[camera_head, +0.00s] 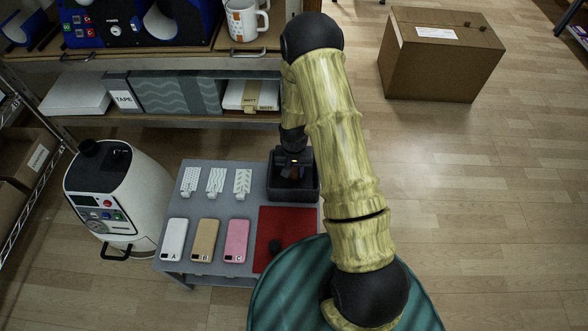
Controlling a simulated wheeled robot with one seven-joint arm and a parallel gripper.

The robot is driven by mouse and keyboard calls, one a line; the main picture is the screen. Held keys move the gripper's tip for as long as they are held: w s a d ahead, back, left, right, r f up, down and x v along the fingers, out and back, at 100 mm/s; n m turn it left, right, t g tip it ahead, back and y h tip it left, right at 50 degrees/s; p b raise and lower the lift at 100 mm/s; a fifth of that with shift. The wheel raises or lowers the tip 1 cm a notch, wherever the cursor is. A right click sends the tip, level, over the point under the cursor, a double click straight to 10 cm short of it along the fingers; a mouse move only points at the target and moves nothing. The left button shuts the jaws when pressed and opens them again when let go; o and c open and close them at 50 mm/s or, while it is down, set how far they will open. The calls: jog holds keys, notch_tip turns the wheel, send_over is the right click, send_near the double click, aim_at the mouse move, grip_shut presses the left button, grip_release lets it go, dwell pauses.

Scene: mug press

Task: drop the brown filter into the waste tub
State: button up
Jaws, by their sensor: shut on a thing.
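The waste tub (296,193) looks like the black open box at the back right of the low grey table. My gripper (292,172) points down at the tub's mouth, with its fingers over or slightly inside the opening. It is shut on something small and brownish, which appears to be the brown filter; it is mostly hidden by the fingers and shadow. I cannot tell how deep it hangs or whether it touches the tub.
The grey table (203,215) also holds patterned tags, three phone-like cases (201,240) and a red mat (284,225) with a small black object. A white machine (115,195) stands at left. A cardboard box (440,60) sits on open floor at right.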

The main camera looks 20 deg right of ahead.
aim_at(294, 170)
jog(key=shift+f, duration=0.2)
jog(key=o, duration=1)
jog(key=shift+o, duration=0.2)
notch_tip(294, 170, up, 13)
jog(key=p, duration=0.4)
jog(key=shift+p, duration=0.4)
jog(key=shift+r, duration=0.1)
